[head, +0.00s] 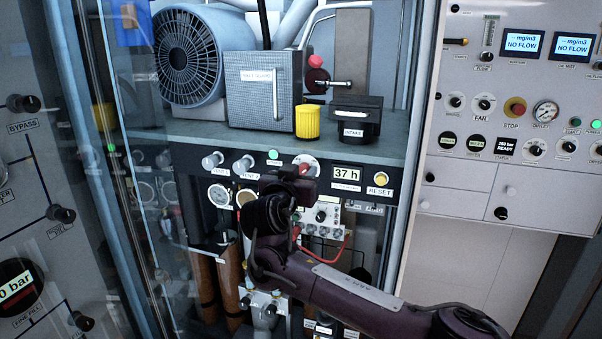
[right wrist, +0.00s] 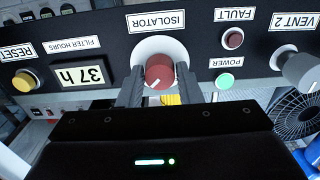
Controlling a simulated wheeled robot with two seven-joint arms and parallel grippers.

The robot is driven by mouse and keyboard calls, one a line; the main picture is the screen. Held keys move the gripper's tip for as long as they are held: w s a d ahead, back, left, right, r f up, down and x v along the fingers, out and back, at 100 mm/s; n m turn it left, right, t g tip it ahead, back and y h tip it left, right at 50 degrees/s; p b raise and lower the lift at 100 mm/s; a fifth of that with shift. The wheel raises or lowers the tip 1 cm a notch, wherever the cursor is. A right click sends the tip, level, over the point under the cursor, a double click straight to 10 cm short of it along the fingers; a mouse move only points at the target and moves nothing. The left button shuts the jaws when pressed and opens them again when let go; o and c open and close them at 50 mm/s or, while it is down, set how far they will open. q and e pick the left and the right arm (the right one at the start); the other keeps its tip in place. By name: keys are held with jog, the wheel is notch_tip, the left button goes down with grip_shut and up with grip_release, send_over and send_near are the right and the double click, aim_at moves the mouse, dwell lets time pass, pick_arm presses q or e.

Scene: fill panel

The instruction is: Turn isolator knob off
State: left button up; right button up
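The red isolator knob (right wrist: 159,70) sits on a white round plate under the ISOLATOR label, which appears upside down in the right wrist view. Its white mark points to the lower left there. My left gripper is not in view.
A glass door (head: 130,150) stands at the left of the cabinet.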

jog(key=c, duration=0.5)
jog(key=shift+a+f+n+b, duration=0.1)
jog(key=shift+f+n+b, duration=0.05)
jog(key=shift+n+b, duration=3.75)
jog(key=shift+a+f+n+b, duration=0.1)
jog(key=shift+n+b, duration=2.5)
jog(key=shift+n, duration=2.5)
jog(key=o, duration=1)
jog(key=shift+c, duration=0.2)
